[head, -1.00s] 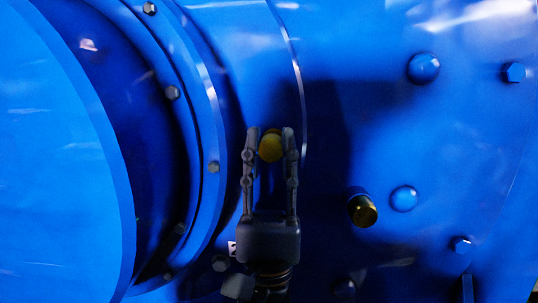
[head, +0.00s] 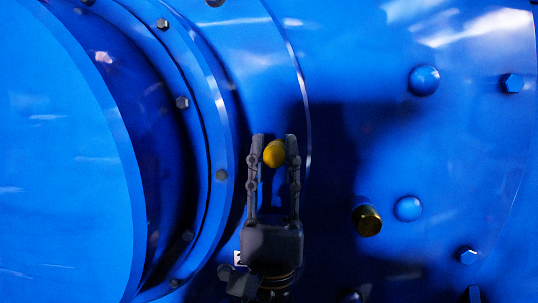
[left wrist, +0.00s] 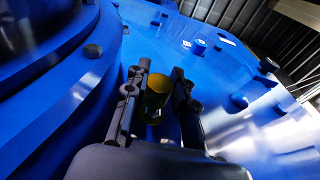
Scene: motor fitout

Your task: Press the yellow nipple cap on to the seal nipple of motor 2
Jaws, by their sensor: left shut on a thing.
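My left gripper (head: 274,150) is shut on the yellow nipple cap (head: 274,154), which sits between its fingertips in front of the blue motor housing. The cap also shows in the left wrist view (left wrist: 157,98), between the fingers of the left gripper (left wrist: 160,92). The cap and nipple are apart. I cannot make out the nipple surely in the left wrist view. My right gripper is not in view.
A large round flange (head: 180,110) with several bolts curves along the left. Blue domed plugs (head: 424,80) and hex bolts (head: 512,83) stick out around the nipple. A dark shadow lies on the housing between gripper and nipple.

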